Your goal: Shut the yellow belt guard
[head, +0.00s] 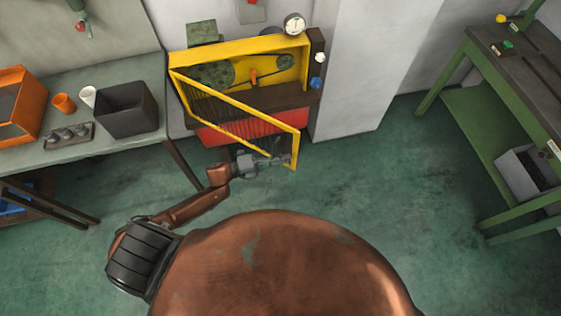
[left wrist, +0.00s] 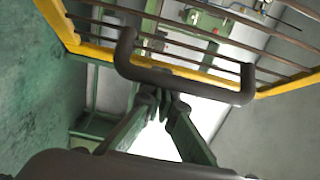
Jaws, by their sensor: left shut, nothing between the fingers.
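The yellow belt guard (head: 235,103) is a yellow frame with dark bars. In the head view it stands swung open, hinged on the left of the yellow machine housing (head: 240,48), its free edge toward me. The belt and pulleys inside show uncovered. My left gripper (head: 287,159) is shut and empty at the guard's lower free corner. In the left wrist view its fingertips (left wrist: 163,103) are together just beside the guard's dark handle (left wrist: 185,82); I cannot tell whether they touch it. The guard's yellow rim (left wrist: 92,52) and bars show behind. My right gripper is not in view.
A bench (head: 84,150) on the left holds a dark bin (head: 127,110), cups and an orange box (head: 18,105). A white pillar (head: 350,75) stands right of the machine. A green workbench (head: 500,115) is at far right. The floor between is clear.

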